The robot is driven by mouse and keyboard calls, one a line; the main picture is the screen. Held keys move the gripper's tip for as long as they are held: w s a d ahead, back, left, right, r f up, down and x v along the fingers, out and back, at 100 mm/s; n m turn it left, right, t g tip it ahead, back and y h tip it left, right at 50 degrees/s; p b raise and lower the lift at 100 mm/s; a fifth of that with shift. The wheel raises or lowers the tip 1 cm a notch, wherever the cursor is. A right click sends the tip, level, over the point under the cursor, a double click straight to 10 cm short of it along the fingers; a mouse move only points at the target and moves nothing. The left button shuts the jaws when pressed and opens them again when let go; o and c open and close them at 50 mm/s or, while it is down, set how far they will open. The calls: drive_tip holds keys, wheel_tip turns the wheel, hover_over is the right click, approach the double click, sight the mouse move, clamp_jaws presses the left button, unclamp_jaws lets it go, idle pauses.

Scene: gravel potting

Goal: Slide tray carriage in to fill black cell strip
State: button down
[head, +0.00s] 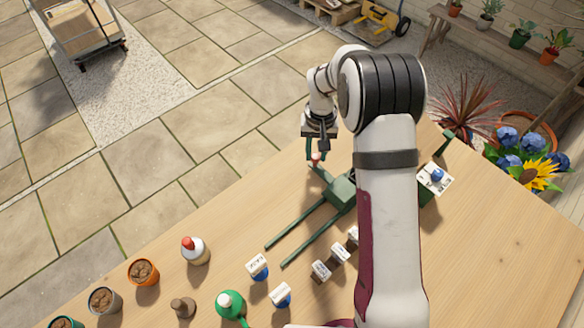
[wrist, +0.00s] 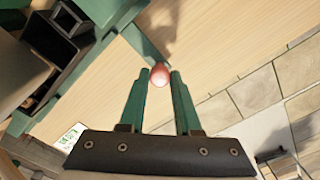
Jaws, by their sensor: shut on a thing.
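My gripper (head: 317,158) is at the far end of the green apparatus, its fingers pointing down. In the wrist view its two green fingers (wrist: 160,82) are shut on a small red knob (wrist: 159,74) between their tips. The green tray carriage apparatus (head: 341,192) has a block-like body and two long green rails (head: 293,230) reaching toward the lower left. In the wrist view a dark, square-edged opening (wrist: 68,42) shows beside green parts; I cannot tell whether it is the black cell strip. My arm hides part of the apparatus.
A white card with a blue item (head: 435,178) lies at the right. Paving lies beyond the table edge.

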drive_tip(key=w+d, duration=0.6)
drive_tip(key=shift+w+d, duration=0.25)
drive_tip(key=c, duration=0.6)
unclamp_jaws()
wheel_tip(320, 180, up, 16)
drive_tip(key=shift+f, duration=0.1)
